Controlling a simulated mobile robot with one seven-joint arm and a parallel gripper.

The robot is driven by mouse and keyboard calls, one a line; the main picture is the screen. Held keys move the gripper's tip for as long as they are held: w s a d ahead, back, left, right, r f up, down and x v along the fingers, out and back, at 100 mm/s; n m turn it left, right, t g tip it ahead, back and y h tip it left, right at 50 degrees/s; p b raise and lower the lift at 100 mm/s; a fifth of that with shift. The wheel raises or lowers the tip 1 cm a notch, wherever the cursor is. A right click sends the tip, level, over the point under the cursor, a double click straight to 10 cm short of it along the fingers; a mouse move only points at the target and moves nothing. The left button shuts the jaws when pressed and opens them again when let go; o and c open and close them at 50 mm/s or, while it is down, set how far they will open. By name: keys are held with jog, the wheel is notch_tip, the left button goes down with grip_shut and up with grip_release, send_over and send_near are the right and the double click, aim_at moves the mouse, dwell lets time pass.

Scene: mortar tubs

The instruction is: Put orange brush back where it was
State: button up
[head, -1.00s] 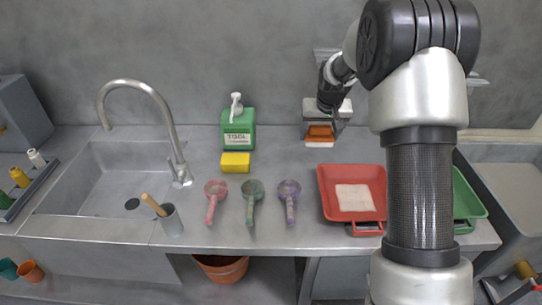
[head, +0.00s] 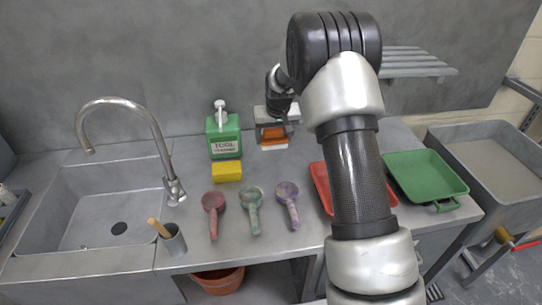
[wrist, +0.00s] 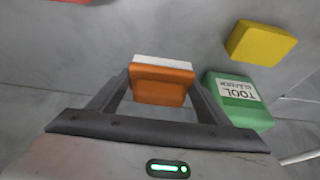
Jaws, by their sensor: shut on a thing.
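The orange brush (head: 273,135) has an orange body and a white bristle side. It is at the back of the grey counter, right of the green bottle, close to the wall. My gripper (head: 277,127) is shut on it from above. In the wrist view the brush (wrist: 162,84) sits between the two fingers (wrist: 160,100), with its white edge facing away from the gripper. I cannot tell whether the brush touches the counter. My arm hides part of the counter and of the red tray.
A green bottle (head: 223,136) and yellow sponge (head: 227,171) stand left of the brush. Red (head: 213,203), green (head: 251,198) and purple (head: 287,194) scoops lie in front. The red tray (head: 319,182) and green tray (head: 425,172) are right. A slatted rack (head: 415,62) is on the wall.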

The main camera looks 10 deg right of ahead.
jog(key=shift+f, duration=3.35)
jog(key=shift+f, duration=0.1)
jog(key=shift+f, duration=0.15)
jog(key=o, duration=1)
